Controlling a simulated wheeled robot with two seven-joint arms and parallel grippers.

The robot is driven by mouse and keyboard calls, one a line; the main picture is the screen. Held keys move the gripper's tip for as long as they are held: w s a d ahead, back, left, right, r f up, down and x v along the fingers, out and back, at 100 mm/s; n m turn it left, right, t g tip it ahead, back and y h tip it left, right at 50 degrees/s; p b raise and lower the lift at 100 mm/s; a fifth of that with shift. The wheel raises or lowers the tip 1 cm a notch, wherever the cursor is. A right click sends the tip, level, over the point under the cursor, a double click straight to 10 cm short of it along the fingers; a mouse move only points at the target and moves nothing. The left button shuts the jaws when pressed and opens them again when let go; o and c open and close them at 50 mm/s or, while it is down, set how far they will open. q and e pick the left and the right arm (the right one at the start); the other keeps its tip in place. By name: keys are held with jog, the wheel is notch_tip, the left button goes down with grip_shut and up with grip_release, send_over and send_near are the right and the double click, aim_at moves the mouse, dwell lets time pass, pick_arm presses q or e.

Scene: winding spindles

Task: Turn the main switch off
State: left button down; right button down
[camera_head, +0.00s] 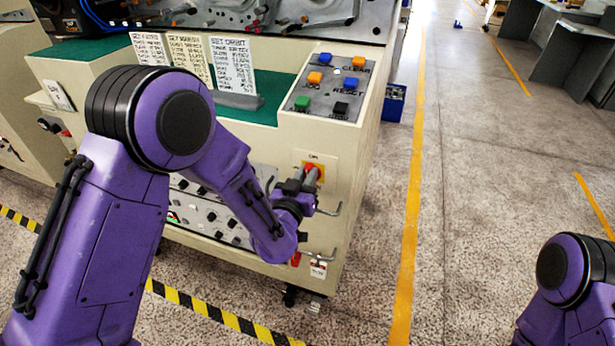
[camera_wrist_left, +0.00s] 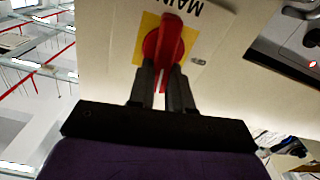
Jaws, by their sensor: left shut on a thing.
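The main switch is a red rotary handle on a yellow plate, on the front of the cream machine cabinet. In the head view the red handle (camera_head: 310,170) shows just past my left gripper (camera_head: 308,178), under an "ON" mark. In the left wrist view the red handle (camera_wrist_left: 170,42) lies on its yellow plate (camera_wrist_left: 150,30), next to the upside-down "MAIN" label. The two dark fingers of my left gripper (camera_wrist_left: 163,72) are closed on the handle's near end. The fingers hide part of the handle. My right gripper is out of view; only part of my right arm shows at the lower right.
Above the switch is a button panel (camera_head: 327,88) with coloured buttons. A metal handle (camera_head: 330,210) sticks out beside the switch, and another is below. A blue box (camera_head: 394,103) stands behind the cabinet. The floor (camera_head: 470,200) to the right is clear.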

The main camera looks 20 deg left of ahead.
pick_arm(q)
jog(key=n, duration=0.2)
jog(key=a+n+b, duration=0.1)
jog(key=n, duration=0.5)
jog(key=shift+a+f, duration=0.15)
jog(key=shift+f, duration=0.25)
jog(key=n, duration=0.1)
jog(key=n+b, duration=0.1)
jog(key=n, duration=0.1)
jog(key=shift+a+f+n, duration=0.15)
jog(key=shift+f+n, duration=0.1)
jog(key=shift+n, duration=0.15)
jog(key=shift+f+n+b, duration=0.15)
jog(key=shift+n+b, duration=0.3)
jog(key=shift+n, duration=0.65)
jog(key=shift+f+n+b, duration=0.15)
jog(key=shift+n+b, duration=0.3)
jog(key=shift+n, duration=0.65)
jog(key=c, duration=1)
grip_release()
jog(key=shift+c, duration=0.2)
